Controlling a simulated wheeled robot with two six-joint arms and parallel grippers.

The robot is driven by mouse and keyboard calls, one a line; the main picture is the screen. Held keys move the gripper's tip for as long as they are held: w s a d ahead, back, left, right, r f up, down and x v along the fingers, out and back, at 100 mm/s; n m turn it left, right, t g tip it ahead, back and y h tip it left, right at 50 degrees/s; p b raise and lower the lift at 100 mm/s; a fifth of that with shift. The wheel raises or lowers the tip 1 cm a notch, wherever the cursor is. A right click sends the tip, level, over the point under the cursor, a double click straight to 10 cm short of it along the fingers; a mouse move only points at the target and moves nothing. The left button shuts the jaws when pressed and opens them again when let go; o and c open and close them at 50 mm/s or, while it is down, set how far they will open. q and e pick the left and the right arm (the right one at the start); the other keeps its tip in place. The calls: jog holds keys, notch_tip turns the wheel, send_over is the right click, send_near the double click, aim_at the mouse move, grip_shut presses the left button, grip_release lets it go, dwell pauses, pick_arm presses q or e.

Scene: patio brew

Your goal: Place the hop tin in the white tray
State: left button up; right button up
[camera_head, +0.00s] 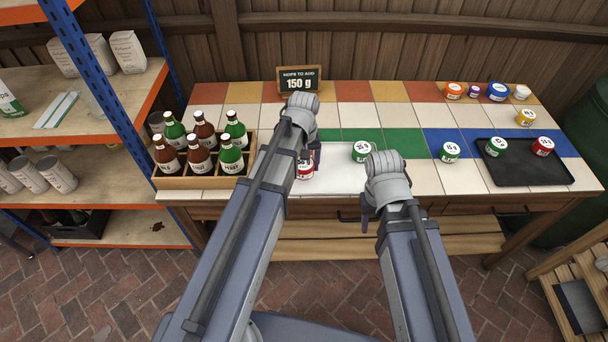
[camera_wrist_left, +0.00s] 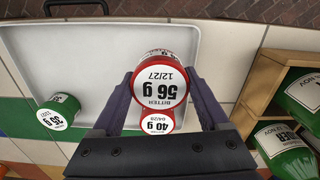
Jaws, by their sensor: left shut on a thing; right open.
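The white tray (camera_head: 338,181) lies at the table's front, between my two grippers in the head view; it also shows in the left wrist view (camera_wrist_left: 95,65). My left gripper (camera_head: 305,158) is shut on a red tin marked 56 g (camera_wrist_left: 162,85), over the tray's crate-side end. A second red tin, marked 40 g (camera_wrist_left: 158,122), is partly hidden behind it. A red tin (camera_head: 305,172) shows below the gripper in the head view. A green-sided tin (camera_head: 361,152) stands at the tray's back right edge. My right gripper (camera_head: 368,212) is open near the tray's front right; its fingers are mostly hidden.
A wooden crate (camera_head: 200,182) of brown and green bottles stands left of the tray. A sign (camera_head: 299,79) reads 150 g. A black tray (camera_head: 522,170) at right holds a green and a red tin. Several other tins stand at the back right. The table's middle back is clear.

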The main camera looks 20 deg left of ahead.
aim_at(304, 173)
pick_arm(q)
notch_tip(304, 173, down, 4)
jog(key=b, duration=0.3)
jog(key=shift+r, duration=0.25)
jog(key=o, duration=1.1)
notch_tip(304, 173, up, 12)
jog(key=p, duration=1.2)
jog(key=s+d+m, duration=0.2)
jog(key=s+d, duration=0.1)
jog(key=s, duration=0.1)
jog(key=s+d+m, duration=0.3)
jog(key=s+d, duration=0.1)
jog(key=s, duration=0.1)
jog(key=s+d+m+y, duration=0.1)
jog(key=s+d+m, duration=0.2)
jog(key=s, duration=0.2)
jog(key=shift+s+d, duration=0.2)
jog(key=shift+d, duration=0.05)
